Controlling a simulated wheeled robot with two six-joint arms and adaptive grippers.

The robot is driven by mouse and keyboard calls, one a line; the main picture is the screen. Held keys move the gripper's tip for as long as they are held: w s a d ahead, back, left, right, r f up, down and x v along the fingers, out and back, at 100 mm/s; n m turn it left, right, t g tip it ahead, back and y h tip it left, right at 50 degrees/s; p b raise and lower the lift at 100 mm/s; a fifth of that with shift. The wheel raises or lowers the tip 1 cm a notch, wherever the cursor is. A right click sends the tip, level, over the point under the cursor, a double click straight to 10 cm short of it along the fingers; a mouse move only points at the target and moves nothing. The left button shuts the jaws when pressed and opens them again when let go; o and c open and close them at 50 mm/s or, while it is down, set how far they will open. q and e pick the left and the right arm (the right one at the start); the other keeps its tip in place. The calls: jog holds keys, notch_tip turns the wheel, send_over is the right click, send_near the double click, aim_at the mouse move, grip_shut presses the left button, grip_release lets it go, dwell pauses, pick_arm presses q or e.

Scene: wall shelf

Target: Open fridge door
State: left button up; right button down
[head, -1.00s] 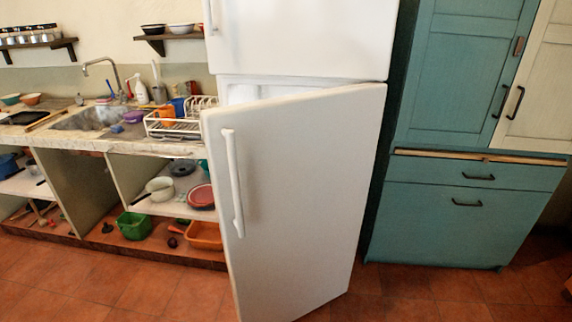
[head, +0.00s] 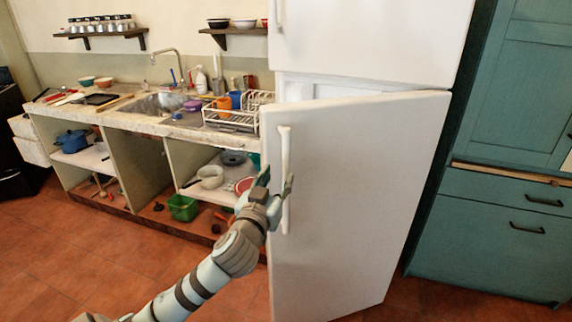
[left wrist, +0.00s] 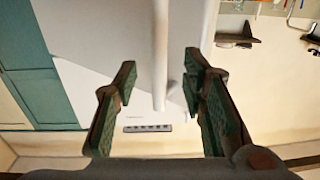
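The white fridge's lower door (head: 350,190) stands partly open in the head view, with a gap along its top edge. Its long vertical white handle (head: 285,150) is on the door's left side. My left gripper (head: 276,180) is in front of the handle at about mid-height. In the left wrist view its two green-padded fingers (left wrist: 160,72) are spread open, and the handle (left wrist: 160,45) appears between them, with visible space on both sides. I cannot tell how deep the handle sits between the fingers. My right gripper is out of view.
The upper fridge door (head: 370,40) is shut. A counter with a sink (head: 160,104), a dish rack (head: 238,118) and open shelves with pots stands left of the fridge. Teal cabinets (head: 500,230) stand to the right. The tiled floor in front is clear.

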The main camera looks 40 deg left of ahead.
aim_at(285, 165)
pick_arm(q)
jog(key=x, duration=0.8)
jog(key=shift+w, duration=0.1)
grip_shut()
